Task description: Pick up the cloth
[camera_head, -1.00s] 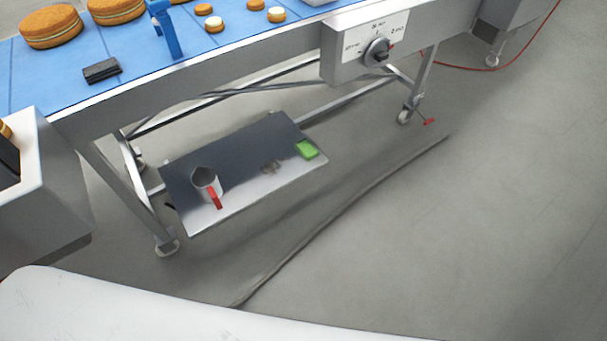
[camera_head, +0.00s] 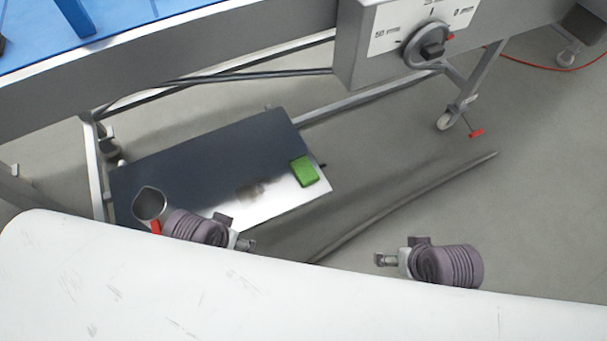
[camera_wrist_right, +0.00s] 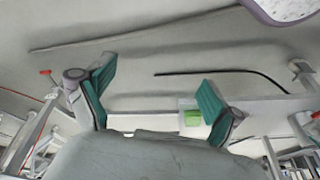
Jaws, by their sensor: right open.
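A small green block-like piece (camera_head: 304,171) lies on the right end of the low metal shelf (camera_head: 200,165). It may be the cloth, but I cannot tell it from a sponge; no other cloth is clear. It also shows between my open right fingers in the right wrist view (camera_wrist_right: 192,118), apart from them. My right gripper (camera_head: 383,260) is to the right of the shelf, pointing left, and its teal fingers (camera_wrist_right: 158,82) are spread and empty. My left gripper (camera_head: 245,244) is near the shelf's front edge; its jaws are too small to read.
A metal jug (camera_head: 150,203) with a red handle stands at the shelf's left end, beside my left arm. A brownish smudge (camera_head: 250,190) marks the shelf. The conveyor's control box (camera_head: 400,40) overhangs behind. Open floor (camera_head: 540,200) lies to the right.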

